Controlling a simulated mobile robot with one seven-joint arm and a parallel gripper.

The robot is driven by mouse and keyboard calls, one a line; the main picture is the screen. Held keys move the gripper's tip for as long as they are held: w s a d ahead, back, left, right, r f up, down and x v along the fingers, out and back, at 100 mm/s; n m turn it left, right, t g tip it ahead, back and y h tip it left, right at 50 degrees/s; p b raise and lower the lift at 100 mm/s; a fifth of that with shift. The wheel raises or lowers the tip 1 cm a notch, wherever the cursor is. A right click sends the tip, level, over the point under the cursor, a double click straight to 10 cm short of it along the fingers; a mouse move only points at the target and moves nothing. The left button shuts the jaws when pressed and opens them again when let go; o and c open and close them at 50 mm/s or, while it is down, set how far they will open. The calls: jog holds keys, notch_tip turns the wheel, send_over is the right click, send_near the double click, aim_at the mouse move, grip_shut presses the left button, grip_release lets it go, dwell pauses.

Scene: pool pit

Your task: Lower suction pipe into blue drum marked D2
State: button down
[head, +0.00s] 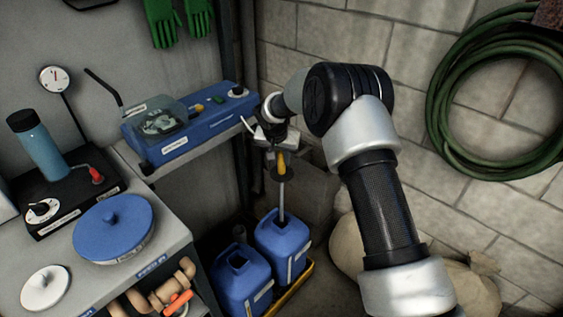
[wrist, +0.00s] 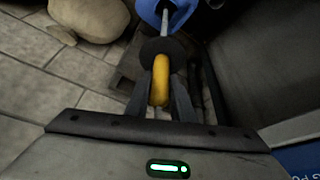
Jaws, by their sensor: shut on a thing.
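My gripper (head: 277,152) is shut on the yellow handle of the suction pipe (head: 281,162). In the wrist view the handle (wrist: 160,82) sits between the two dark fingers (wrist: 161,105), with a black disc below it. The grey pipe hangs nearly upright over the right blue drum (head: 284,250), and its lower end meets the drum's opening. I cannot tell how far inside it reaches. Part of this drum also shows in the wrist view (wrist: 181,14). A second blue drum (head: 242,284) with an open mouth stands to its left. The drums' markings are too small to read.
The drums stand in a yellow-edged tray (head: 291,289). A bench with a blue-lidded pot (head: 112,228) and a blue device (head: 185,122) is on the left. Sacks (head: 347,243) lie to the right by the block wall. A green hose (head: 440,100) hangs there.

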jog(key=shift+r+p, duration=0.9)
jog(key=shift+r, duration=1.75)
